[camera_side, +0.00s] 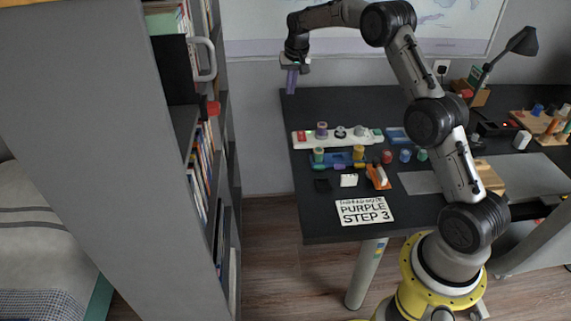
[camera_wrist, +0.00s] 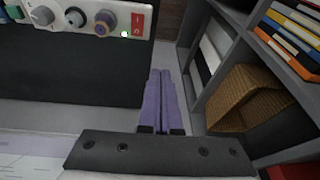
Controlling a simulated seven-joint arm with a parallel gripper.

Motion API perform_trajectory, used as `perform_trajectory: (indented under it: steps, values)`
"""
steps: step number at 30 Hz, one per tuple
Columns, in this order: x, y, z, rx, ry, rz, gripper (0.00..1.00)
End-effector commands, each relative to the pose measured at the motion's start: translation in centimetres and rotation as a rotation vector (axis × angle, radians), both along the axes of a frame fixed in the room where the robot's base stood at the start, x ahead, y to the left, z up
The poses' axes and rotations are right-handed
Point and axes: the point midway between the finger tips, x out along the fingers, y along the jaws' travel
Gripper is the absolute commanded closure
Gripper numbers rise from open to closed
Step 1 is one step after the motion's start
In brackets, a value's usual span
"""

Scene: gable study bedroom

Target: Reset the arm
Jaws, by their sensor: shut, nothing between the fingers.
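My gripper (camera_side: 291,88) is at the far left end of the desk in the side view, raised near the back wall and pointing down. Its purple fingers are together with nothing between them. In the wrist view the purple fingers (camera_wrist: 160,78) also lie side by side, shut and empty. My arm bends up and over from its yellow base at the right of the side view. The fingers touch no object that I can see.
The black desk (camera_side: 345,103) holds a white knob panel (camera_side: 353,135), several small coloured pieces and a "PURPLE STEP 3" card (camera_side: 364,211). A grey bookshelf (camera_side: 120,150) stands left; the wrist view shows its wicker basket (camera_wrist: 245,95). The desk's back left is clear.

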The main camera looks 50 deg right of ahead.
Motion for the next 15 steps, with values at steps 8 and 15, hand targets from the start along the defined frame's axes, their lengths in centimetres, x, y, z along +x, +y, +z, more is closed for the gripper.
perform_trajectory:
  steps: [8, 15]
  values:
    - [-4.5, 7.6, 13.2, -0.040, -0.132, 0.109, 1.00]
    - [-11.9, 13.3, 20.0, -0.063, -0.208, 0.217, 1.00]
